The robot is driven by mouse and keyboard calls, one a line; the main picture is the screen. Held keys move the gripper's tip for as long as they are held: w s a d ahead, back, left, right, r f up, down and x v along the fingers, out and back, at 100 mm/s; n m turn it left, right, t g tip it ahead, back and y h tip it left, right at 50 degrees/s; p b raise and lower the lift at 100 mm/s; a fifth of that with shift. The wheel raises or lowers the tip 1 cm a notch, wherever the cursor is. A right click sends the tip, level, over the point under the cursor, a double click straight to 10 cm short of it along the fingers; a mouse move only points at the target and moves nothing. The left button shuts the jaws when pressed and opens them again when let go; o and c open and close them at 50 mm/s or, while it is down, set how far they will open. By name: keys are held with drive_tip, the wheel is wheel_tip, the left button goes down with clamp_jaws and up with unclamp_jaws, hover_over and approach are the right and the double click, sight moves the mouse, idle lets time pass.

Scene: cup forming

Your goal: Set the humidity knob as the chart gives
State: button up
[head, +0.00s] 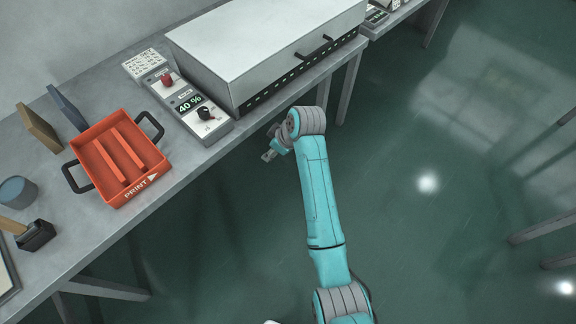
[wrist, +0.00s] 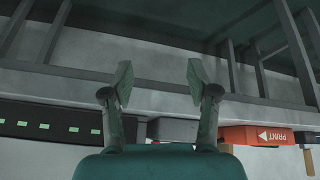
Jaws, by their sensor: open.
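The control panel (head: 187,103) lies on the bench beside the large grey box. Its display (head: 189,104) reads 40 %. A black knob (head: 205,113) sits at the panel's near end, and a red knob (head: 167,80) sits farther back. A white chart (head: 146,64) with small print stands behind the panel; its text is too small to read. My gripper (head: 268,155) is off the bench's front edge, apart from the panel, and partly hidden by my arm. In the wrist view my gripper (wrist: 158,82) is open with nothing between its fingers.
An orange tray (head: 163,182) marked PRINT, with black handles, stands left of the panel. A blue cup (head: 17,191) and a wooden-handled tool (head: 36,236) are at far left. Floor in front is clear.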

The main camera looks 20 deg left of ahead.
drive_tip(key=s+d+f+m+t, duration=0.1)
drive_tip(key=d+f+m, duration=0.1)
drive_tip(key=d+f, duration=0.3)
drive_tip(key=shift+s+d+f, duration=0.2)
drive_tip(key=shift+s+f, duration=0.05)
idle(0.5)
